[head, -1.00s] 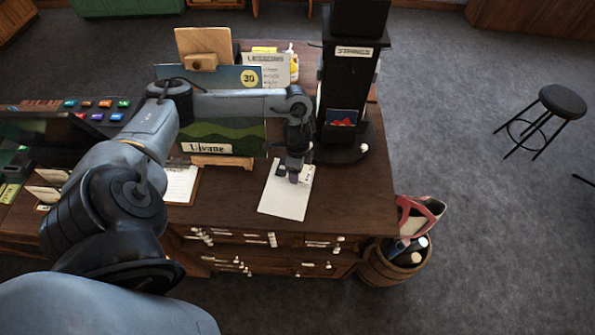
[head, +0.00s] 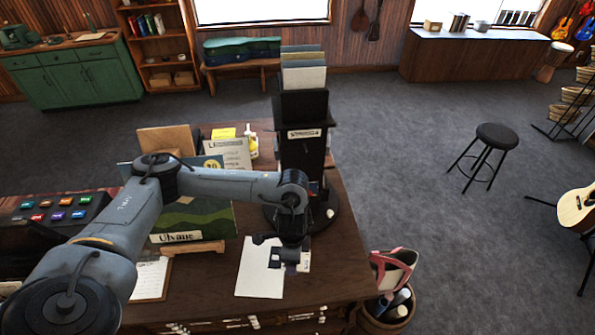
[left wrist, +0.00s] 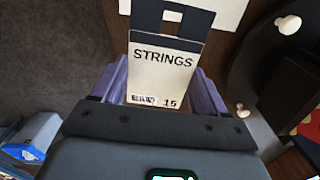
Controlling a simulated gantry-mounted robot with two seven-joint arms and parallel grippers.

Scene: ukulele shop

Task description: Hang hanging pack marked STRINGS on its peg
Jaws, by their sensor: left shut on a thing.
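The flat pack marked STRINGS (left wrist: 163,66) is pale with dark lettering, a barcode and a dark top part. My left gripper (left wrist: 160,95) is shut on its lower part, between two purple fingers. In the head view my left gripper (head: 289,262) is above the counter, in front of the black display stand (head: 303,160). The stand has a white label (head: 305,133) that seems to read STRINGS. A white-tipped peg (head: 331,212) shows low on the stand. In the left wrist view two white peg tips (left wrist: 288,24) lie right of the pack, apart from it. My right gripper is out of view.
A white sheet (head: 256,272) lies on the wooden counter (head: 338,265) under the gripper. A green Ulvane board (head: 195,222) and a LESSONS card (head: 229,153) stand left of the stand. A barrel (head: 380,318) stands at the counter's right end. Floor farther right holds a stool (head: 497,138).

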